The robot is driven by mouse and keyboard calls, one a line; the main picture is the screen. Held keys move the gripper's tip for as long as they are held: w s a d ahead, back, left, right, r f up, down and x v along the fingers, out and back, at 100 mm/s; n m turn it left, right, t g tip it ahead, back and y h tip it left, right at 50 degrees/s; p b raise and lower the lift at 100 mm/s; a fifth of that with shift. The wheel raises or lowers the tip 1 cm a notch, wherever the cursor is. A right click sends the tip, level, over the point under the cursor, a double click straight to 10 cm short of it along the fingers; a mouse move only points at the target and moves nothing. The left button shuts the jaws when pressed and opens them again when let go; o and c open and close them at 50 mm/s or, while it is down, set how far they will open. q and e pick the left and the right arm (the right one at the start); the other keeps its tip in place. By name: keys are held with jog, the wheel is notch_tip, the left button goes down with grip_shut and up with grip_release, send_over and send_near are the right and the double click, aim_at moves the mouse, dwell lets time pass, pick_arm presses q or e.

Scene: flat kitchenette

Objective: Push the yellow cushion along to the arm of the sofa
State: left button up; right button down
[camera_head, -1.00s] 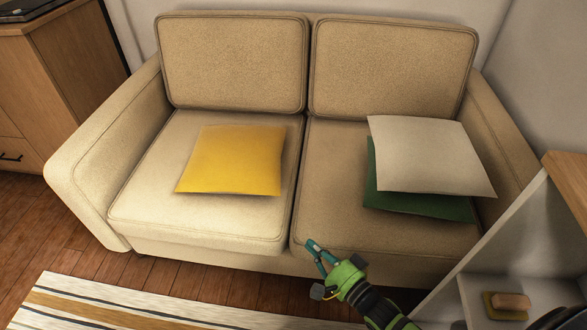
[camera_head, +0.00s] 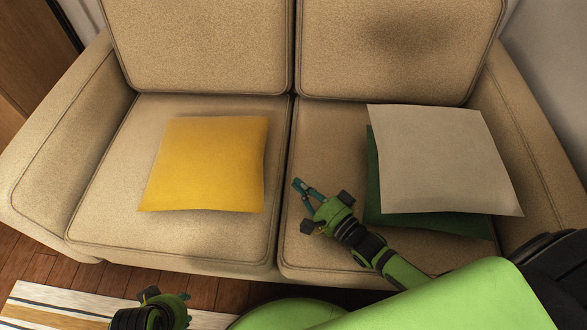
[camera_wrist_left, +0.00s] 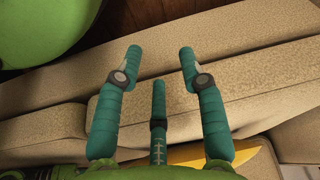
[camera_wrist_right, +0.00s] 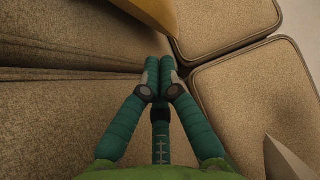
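The yellow cushion (camera_head: 205,165) lies flat on the left seat of the beige sofa (camera_head: 200,45), with bare seat between it and the left sofa arm (camera_head: 70,140). Its edge shows in the left wrist view (camera_wrist_left: 225,158) and at the top of the right wrist view (camera_wrist_right: 150,10). My right gripper (camera_head: 303,188) is over the right seat beside the gap, right of the yellow cushion and apart from it; its fingertips (camera_wrist_right: 160,62) are together and empty. My left gripper (camera_head: 165,305) is in front of the sofa; its fingers (camera_wrist_left: 160,52) are spread and empty.
A light grey cushion (camera_head: 435,155) lies on a green cushion (camera_head: 378,205) on the right seat, near the right sofa arm (camera_head: 525,150). A striped rug (camera_head: 50,310) lies on the wooden floor at the lower left. The seat left of the yellow cushion is clear.

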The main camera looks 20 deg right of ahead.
pick_arm(q)
jog(key=shift+t, duration=0.3)
jog(key=v, duration=0.1)
jog(key=b+v, duration=0.1)
jog(key=v, duration=0.1)
jog(key=b+v, duration=0.1)
jog(key=v, duration=0.1)
jog(key=shift+w+a+r, duration=0.1)
jog(key=shift+w+r, duration=0.15)
jog(key=shift+w, duration=0.1)
pick_arm(e)
jog(key=x, duration=0.8)
jog(key=shift+w+a, duration=0.15)
jog(key=shift+w, duration=0.1)
